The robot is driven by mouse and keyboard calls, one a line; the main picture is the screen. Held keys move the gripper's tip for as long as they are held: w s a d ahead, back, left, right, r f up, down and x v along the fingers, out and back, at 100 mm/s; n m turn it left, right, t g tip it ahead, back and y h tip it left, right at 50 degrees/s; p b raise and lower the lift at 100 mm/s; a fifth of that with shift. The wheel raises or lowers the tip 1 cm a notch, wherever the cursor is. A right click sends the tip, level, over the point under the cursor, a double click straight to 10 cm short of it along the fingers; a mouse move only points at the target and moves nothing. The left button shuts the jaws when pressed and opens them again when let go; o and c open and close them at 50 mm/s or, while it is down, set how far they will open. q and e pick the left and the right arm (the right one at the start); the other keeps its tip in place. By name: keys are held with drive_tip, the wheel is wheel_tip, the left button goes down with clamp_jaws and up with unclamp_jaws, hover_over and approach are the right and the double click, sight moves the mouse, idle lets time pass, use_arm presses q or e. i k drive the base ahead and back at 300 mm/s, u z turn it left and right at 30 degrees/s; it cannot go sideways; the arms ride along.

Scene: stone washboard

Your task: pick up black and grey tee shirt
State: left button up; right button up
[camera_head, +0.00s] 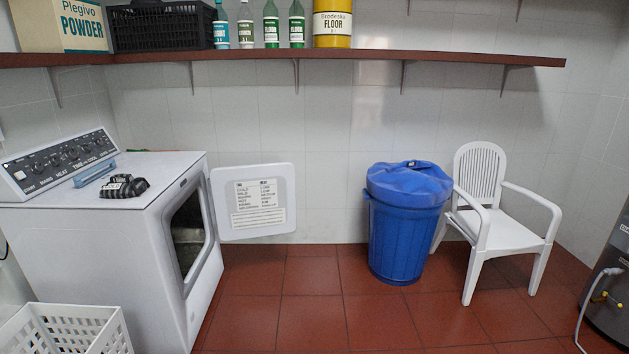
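A small crumpled black and grey cloth (124,187), which looks like the tee shirt, lies on the top of the white dryer (150,165) at the left. Neither of my grippers shows in the head view.
The dryer's door (252,203) stands open to the right. A white basket (66,331) is at the bottom left. A blue bin (398,243) and a white plastic chair (503,237) stand by the back wall. A shelf (330,56) with bottles runs above. The red tiled floor in front is clear.

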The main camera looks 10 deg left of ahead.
sight(121, 186)
drive_tip(key=z, duration=0.15)
drive_tip(key=i, duration=2.4)
drive_tip(key=u, duration=0.35)
drive_tip(key=i, duration=1.65)
drive_tip(key=u, duration=1.8)
drive_tip(key=i, duration=1.2)
drive_tip(key=u, duration=0.85)
